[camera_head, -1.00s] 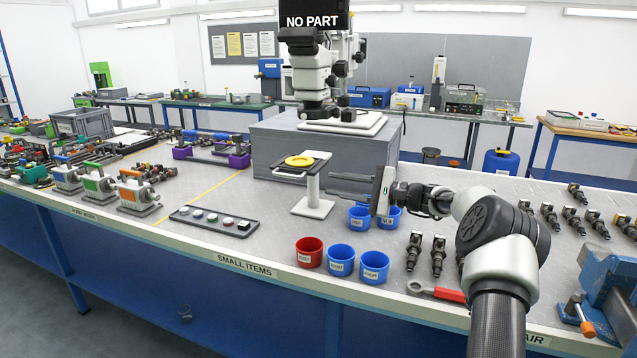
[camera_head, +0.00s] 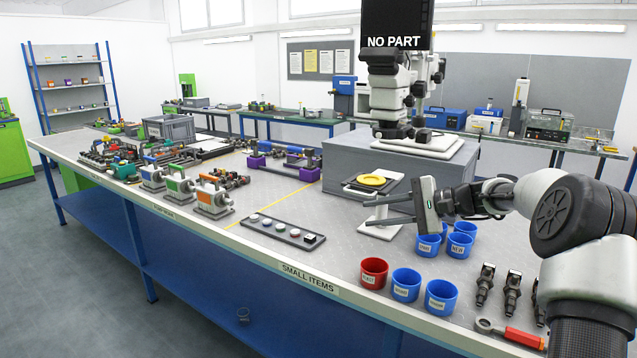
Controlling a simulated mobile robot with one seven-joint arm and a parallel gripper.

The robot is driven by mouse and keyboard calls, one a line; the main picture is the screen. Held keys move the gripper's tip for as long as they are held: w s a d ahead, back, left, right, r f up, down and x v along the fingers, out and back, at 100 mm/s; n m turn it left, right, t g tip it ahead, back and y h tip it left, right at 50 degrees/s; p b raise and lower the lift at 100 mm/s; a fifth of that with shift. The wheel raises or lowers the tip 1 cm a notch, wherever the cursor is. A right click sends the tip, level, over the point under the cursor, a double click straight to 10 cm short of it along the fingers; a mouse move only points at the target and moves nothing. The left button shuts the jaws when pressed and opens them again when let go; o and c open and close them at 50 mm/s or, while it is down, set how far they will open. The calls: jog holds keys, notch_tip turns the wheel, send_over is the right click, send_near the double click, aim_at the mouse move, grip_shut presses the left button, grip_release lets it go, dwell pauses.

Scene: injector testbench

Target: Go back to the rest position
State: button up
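My gripper (camera_head: 370,212) is in front of the microscope's grey block, on the right side of the picture. Its two thin dark fingers point left and are apart, with nothing seen between them. In the picture they cross the column of the small white stand (camera_head: 383,231); I cannot tell whether they touch it. A yellow ring (camera_head: 371,179) lies on the stand's dark top plate. My arm reaches in from the right edge.
Below my gripper stand a red cup (camera_head: 374,273) and several blue cups (camera_head: 441,297). Dark injectors (camera_head: 485,286) and a red-handled wrench (camera_head: 511,334) lie at right. A dark strip of small parts (camera_head: 287,233) lies left. The microscope (camera_head: 405,90) stands behind, its screen reading "NO PART".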

jog(key=s+a+r+n+g+h, duration=0.1)
jog(key=s+a+n+g+h, duration=0.15)
jog(key=s+a, duration=0.4)
jog(key=s+a+r+n+g+h, duration=0.1)
jog(key=s+a+n+h, duration=0.25)
jog(key=s, duration=0.65)
jog(key=s+d+f+n+t+h, duration=0.1)
jog(key=s+d+n+h, duration=0.15)
jog(key=s, duration=0.95)
jog(key=s+d+f+n+t+h, duration=0.15)
jog(key=s+d+h, duration=0.25)
jog(key=s, duration=0.8)
notch_tip(320, 180, up, 13)
jog(key=p, duration=1.2)
jog(key=shift+s+d+p, duration=0.25)
jog(key=shift+p, duration=0.1)
